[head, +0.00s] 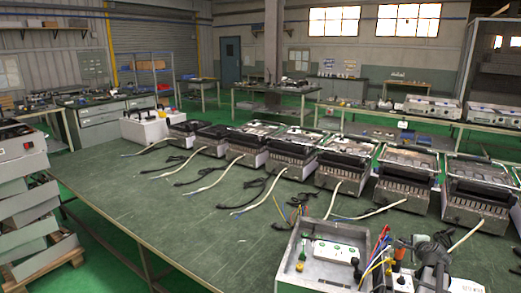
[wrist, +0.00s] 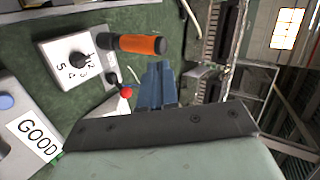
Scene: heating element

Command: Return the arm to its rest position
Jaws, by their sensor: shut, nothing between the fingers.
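In the wrist view my gripper (wrist: 157,86) has its blue-grey fingers pressed together, with nothing between them. It is above the green work table (wrist: 85,97), which also shows in the head view (head: 150,215). An orange and black handle (wrist: 137,44) lies beyond the fingertips, apart from them. In the head view, whether any grey part at the lower right is my gripper is hard to tell among the tools there.
A metal box with sockets (head: 330,250) stands at the front right, beside coloured cables. Several heating units (head: 290,155) with loose cords line the table's back. In the wrist view, a white dial box (wrist: 75,60), red knob (wrist: 126,92) and GOOD sign (wrist: 35,138) are near. The table's left is clear.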

